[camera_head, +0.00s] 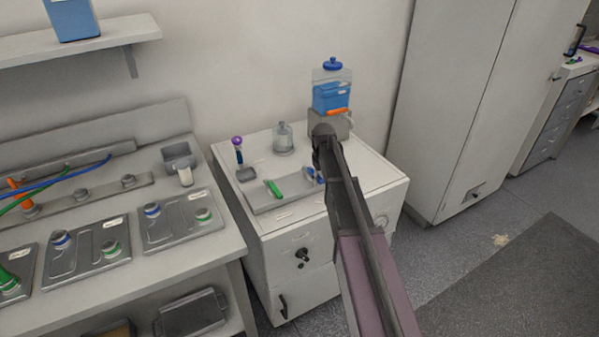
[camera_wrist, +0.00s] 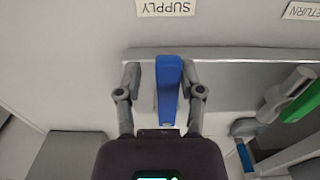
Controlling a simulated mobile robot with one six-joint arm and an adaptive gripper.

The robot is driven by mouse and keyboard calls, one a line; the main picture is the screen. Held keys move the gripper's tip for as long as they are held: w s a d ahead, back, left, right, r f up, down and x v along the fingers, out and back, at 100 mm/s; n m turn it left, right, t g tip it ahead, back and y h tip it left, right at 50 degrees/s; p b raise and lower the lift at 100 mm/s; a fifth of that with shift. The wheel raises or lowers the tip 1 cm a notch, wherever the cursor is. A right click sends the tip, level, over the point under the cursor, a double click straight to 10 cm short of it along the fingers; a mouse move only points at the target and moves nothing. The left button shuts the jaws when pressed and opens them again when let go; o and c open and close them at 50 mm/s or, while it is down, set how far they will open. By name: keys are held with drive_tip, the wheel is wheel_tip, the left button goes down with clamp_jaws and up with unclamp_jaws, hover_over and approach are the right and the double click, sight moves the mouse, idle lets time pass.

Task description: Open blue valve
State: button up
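The blue valve handle (camera_wrist: 168,88) stands between the two fingers of my gripper (camera_wrist: 161,80) in the wrist view, near a label reading SUPPLY. The fingers are spread, with a gap to the handle on the left; the right finger is close to it, and I cannot tell if it touches. In the head view the blue valve (camera_head: 311,174) shows partly at the right end of a grey panel (camera_head: 290,201) on the white cabinet. My arm hides part of that area, and my fingers are not clear there.
A green valve handle (camera_wrist: 299,107) is to the right in the wrist view, near a RETURN label (camera_wrist: 302,11); it is at the panel's left in the head view (camera_head: 274,188). A glass bottle (camera_head: 283,138) and a blue-filled container (camera_head: 332,97) stand behind.

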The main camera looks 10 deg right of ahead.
wheel_tip(320, 180, up, 8)
drive_tip(key=p, duration=0.8)
drive_tip(key=shift+d, duration=0.15)
idle(0.4)
drive_tip(key=shift+s, duration=0.3)
drive_tip(key=s+a+m, duration=0.2)
drive_tip(key=s+a, duration=0.1)
drive_tip(key=s, duration=1)
drive_tip(key=s+a+m, duration=0.2)
drive_tip(key=s+a, duration=0.1)
drive_tip(key=s, duration=1.1)
drive_tip(key=shift+a, duration=0.35)
